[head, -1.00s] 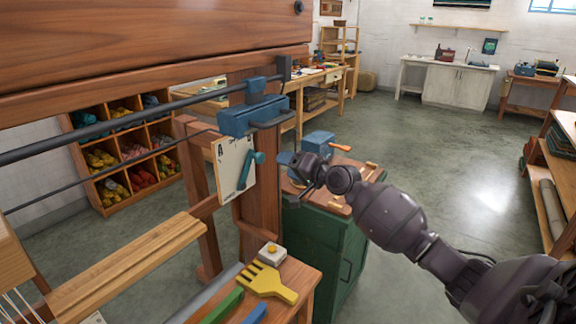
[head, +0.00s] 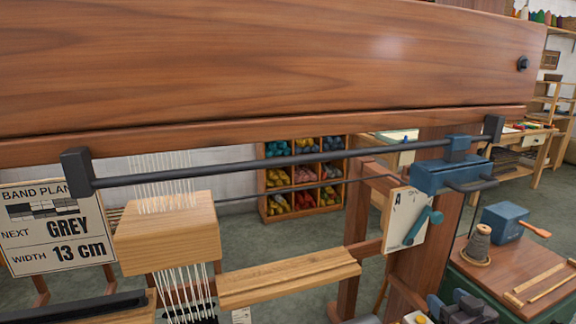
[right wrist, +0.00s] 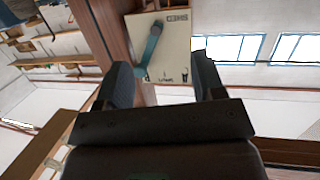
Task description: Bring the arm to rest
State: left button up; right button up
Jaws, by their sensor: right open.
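My right gripper (head: 458,308) shows only in part at the bottom edge of the head view, right of centre, low in front of the loom's right post. In the right wrist view my right gripper (right wrist: 164,78) has its two dark fingers apart, with nothing held between them. Beyond them is a pale panel with a teal lever (right wrist: 149,52). In the head view this lever (head: 416,226) and panel (head: 396,217) hang on the loom, above the gripper. Most of my right arm is out of the head view. My left gripper is not in view.
The loom's wooden beam (head: 250,60) and dark rod (head: 280,163) span the head view. A blue clamp block (head: 436,177) sits at the rod's right end. A cabinet top (head: 515,277) with a thread cone (head: 478,244) stands right. Yarn shelves (head: 303,215) stand behind.

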jog(key=s+a+f+g, duration=0.1)
jog(key=s+a+f, duration=0.1)
jog(key=s+f, duration=0.4)
jog(key=s+a+f+g+h, duration=0.1)
jog(key=s+a+f+g, duration=0.1)
jog(key=s+f, duration=0.5)
jog(key=s+a+f+m+g+h, duration=0.1)
jog(key=s+a+f, duration=0.3)
jog(key=s, duration=1.1)
notch_tip(320, 180, down, 2)
jog(key=shift+a+f, duration=0.15)
jog(key=shift+f, duration=0.1)
